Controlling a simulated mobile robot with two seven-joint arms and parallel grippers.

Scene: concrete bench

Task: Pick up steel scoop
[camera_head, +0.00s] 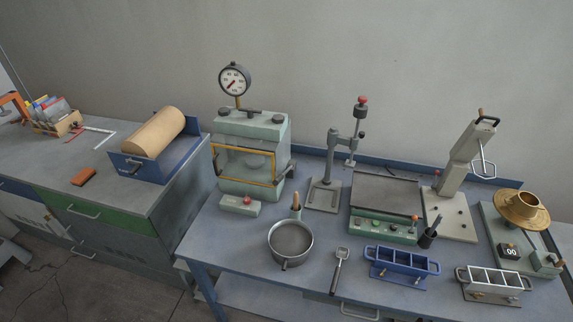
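The steel scoop (339,262) lies on the blue-grey bench top near its front edge. Its wider grey end points away from me and its dark handle points toward the front edge. It lies between a round steel pan and a blue three-part mould, apart from both. Neither of my grippers shows in the head view.
The round pan (290,241) stands left of the scoop, with the blue mould (401,263) to the right and a pale mould (493,280) beyond. A green hot plate (384,229) and a drill-like stand (325,191) are behind. Bare bench (232,239) shows left of the pan.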

